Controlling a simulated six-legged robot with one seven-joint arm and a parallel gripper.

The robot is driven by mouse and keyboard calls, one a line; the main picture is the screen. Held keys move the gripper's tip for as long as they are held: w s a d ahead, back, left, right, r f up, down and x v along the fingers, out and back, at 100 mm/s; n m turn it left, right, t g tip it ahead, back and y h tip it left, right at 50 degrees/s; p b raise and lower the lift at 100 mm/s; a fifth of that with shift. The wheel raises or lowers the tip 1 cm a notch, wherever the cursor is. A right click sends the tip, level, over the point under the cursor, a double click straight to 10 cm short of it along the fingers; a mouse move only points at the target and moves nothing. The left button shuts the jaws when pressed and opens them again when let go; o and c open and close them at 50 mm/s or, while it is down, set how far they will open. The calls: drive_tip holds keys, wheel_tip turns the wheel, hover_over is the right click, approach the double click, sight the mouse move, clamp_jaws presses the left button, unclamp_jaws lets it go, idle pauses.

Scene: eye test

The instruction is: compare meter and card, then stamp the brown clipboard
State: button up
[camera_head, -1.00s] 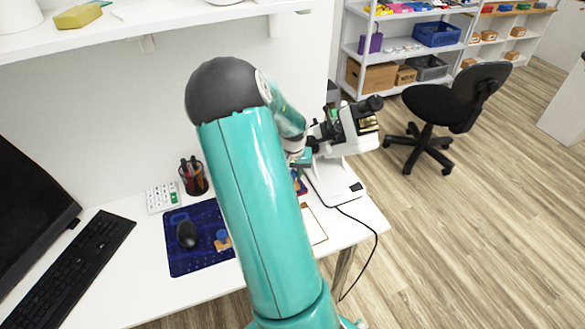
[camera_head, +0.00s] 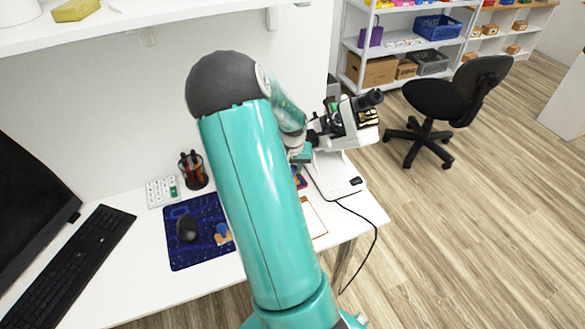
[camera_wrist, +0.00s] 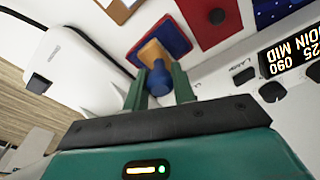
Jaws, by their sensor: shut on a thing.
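My gripper (camera_wrist: 161,88) is shut on the blue handle (camera_wrist: 160,80) of a stamp with a tan base. It is over a blue pad with a red edge (camera_wrist: 175,35), and I cannot tell whether the stamp touches it. The brown clipboard with white paper (camera_head: 316,222) is partly hidden by my arm; a tan board edge with paper shows at the top of the wrist view (camera_wrist: 122,8). A black display (camera_wrist: 290,50), perhaps the meter, shows tilted white characters such as 25 and 090, cut off at the right. I cannot make out the card.
A white microscope (camera_head: 335,175) stands close right of my gripper, its cable hanging off the desk. A mouse mat (camera_head: 190,250) holds a mouse and a blue-and-tan thing (camera_head: 223,236). A pen cup (camera_head: 193,170), calculator (camera_head: 163,191) and keyboard (camera_head: 70,265) are left.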

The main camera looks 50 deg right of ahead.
sight(293, 167)
drive_tip(key=shift+f, duration=0.55)
idle(1.1)
drive_tip(key=shift+r, duration=3.6)
drive_tip(key=shift+s+a, duration=0.1)
